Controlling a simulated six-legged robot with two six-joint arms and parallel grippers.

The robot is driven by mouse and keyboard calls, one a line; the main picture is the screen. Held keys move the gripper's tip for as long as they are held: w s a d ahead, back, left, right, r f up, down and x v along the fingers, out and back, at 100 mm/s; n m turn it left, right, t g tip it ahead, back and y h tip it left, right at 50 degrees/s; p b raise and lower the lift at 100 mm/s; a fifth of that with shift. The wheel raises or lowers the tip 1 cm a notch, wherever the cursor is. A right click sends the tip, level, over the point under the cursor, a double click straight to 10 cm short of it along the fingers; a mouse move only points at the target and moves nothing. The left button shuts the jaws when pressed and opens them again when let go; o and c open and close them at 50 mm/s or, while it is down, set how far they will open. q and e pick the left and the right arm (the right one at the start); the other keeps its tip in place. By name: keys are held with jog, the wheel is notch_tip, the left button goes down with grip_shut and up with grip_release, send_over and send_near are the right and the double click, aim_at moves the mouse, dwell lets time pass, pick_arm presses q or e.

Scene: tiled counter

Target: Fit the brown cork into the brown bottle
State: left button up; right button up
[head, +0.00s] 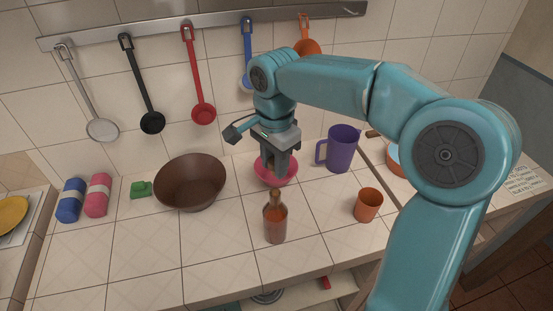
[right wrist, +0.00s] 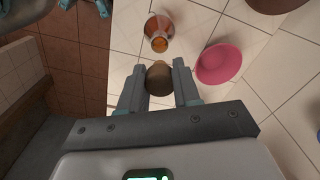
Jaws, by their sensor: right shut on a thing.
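The brown bottle (head: 275,222) stands upright on the tiled counter, near its front edge. In the right wrist view the bottle (right wrist: 157,27) appears just beyond my fingertips, its neck pointing toward them. My right gripper (head: 274,172) points down behind and above the bottle in the head view. In the right wrist view my right gripper (right wrist: 159,77) is shut on the brown cork (right wrist: 159,80), held between the two fingertips. The cork and the bottle appear apart there. The cork is hard to make out in the head view. My left gripper is not in view.
A pink bowl (head: 288,175) sits behind the bottle, close to my right gripper. A brown bowl (head: 190,183) stands left, an orange cup (head: 368,205) and a purple jug (head: 342,148) right. Utensils hang from a rail (head: 180,22).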

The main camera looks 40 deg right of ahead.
jog(key=shift+w+a+f+b, duration=0.1)
jog(key=shift+f+b, duration=0.35)
jog(key=shift+f, duration=0.35)
notch_tip(320, 180, down, 2)
jog(key=shift+f+b, duration=0.1)
jog(key=shift+b, duration=0.85)
jog(key=shift+f+b, duration=0.65)
jog(key=shift+f, duration=0.35)
jog(key=shift+f+b, duration=0.75)
jog(key=shift+f, duration=0.2)
